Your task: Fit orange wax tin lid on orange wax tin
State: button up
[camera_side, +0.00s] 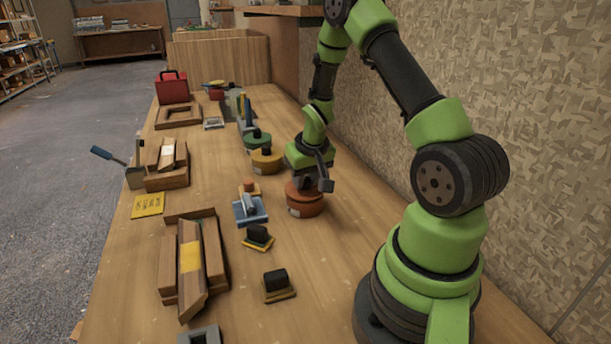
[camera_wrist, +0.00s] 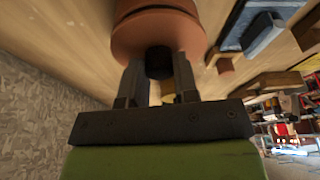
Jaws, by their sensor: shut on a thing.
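The orange wax tin (camera_side: 305,209) stands on the bench below my gripper (camera_side: 312,181); a pale label shows on its side. The orange lid (camera_side: 296,187) is directly over the tin, with no clear gap between them in the side view. In the wrist view my gripper (camera_wrist: 159,75) is shut on the black knob (camera_wrist: 159,63) of the orange lid (camera_wrist: 160,38). The tin shows partly behind the lid, cut off by the picture's top edge. I cannot tell whether the lid is fully seated, as my fingers hide part of it.
A yellow tin (camera_side: 266,163) and a green tin (camera_side: 258,143) stand just behind. A blue tool (camera_side: 250,211) and small black-handled blocks (camera_side: 277,286) lie to the left and front. Wooden mitre pieces (camera_side: 168,263) lie farther left. A textured wall (camera_side: 540,110) rises at the right.

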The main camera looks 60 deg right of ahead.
aim_at(311, 194)
jog(key=shift+f, duration=0.15)
jog(key=shift+f, duration=0.35)
jog(key=o, duration=1)
jog(key=s+a+r+n+t, duration=0.1)
jog(key=s+a+r, duration=0.1)
jog(key=a+r, duration=0.6)
jog(key=s+a+r+t, duration=0.1)
jog(key=a+r, duration=0.3)
jog(key=r, duration=0.8)
jog(key=s+a+r+n+t+y, duration=0.2)
jog(key=s+a+r+y, duration=0.2)
jog(key=s+a, duration=0.6)
jog(key=shift+a+r+n, duration=0.3)
jog(key=shift+a+r, duration=0.25)
jog(key=shift+r, duration=0.35)
